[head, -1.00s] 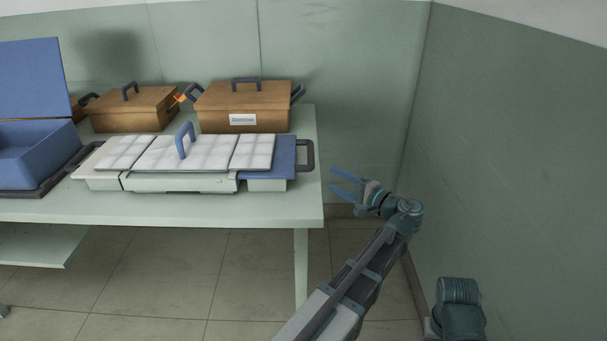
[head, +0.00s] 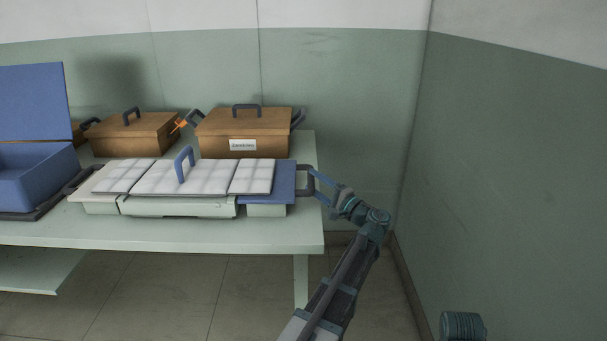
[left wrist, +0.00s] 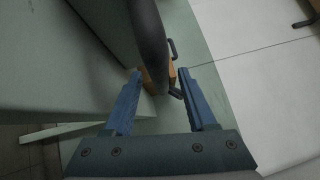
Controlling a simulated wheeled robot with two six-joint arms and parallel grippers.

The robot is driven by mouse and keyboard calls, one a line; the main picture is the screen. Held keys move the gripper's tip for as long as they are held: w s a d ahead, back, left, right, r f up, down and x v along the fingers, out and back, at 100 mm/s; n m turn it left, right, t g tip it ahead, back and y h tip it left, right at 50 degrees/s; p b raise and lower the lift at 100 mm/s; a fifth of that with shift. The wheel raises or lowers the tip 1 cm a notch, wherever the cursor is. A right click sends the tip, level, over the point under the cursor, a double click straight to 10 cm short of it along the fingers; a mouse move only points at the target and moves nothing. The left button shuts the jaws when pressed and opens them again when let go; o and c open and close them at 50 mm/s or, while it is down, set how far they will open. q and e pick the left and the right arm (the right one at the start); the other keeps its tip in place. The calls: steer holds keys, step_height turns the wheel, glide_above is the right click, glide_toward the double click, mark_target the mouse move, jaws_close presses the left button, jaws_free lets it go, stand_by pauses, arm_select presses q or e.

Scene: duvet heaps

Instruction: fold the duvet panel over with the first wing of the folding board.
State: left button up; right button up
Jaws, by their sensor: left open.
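The white quilted duvet panel (head: 180,177) lies flat across the folding board (head: 180,206), in three sections. A blue wing (head: 281,181) shows at the board's right end, lying flat, with a dark loop handle (head: 303,166) on its outer side. My left gripper (head: 316,184) is open at this handle, just off the table's right end. In the left wrist view the dark handle bar (left wrist: 150,40) runs between the two blue fingers of the gripper (left wrist: 160,71); I cannot tell whether they touch it. My right gripper is not in view.
Two brown lidded boxes, a labelled one (head: 215,133) and another (head: 125,137), stand behind the board. An open blue box (head: 35,175) is at the left. The wall is close on the right.

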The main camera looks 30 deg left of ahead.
mark_target(280, 180)
arm_select(q)
steer(key=shift+x, duration=2.5)
steer(key=shift+c, duration=0.2)
jaws_close()
steer(key=shift+w+r+p, duration=0.1)
steer(key=shift+p, duration=0.2)
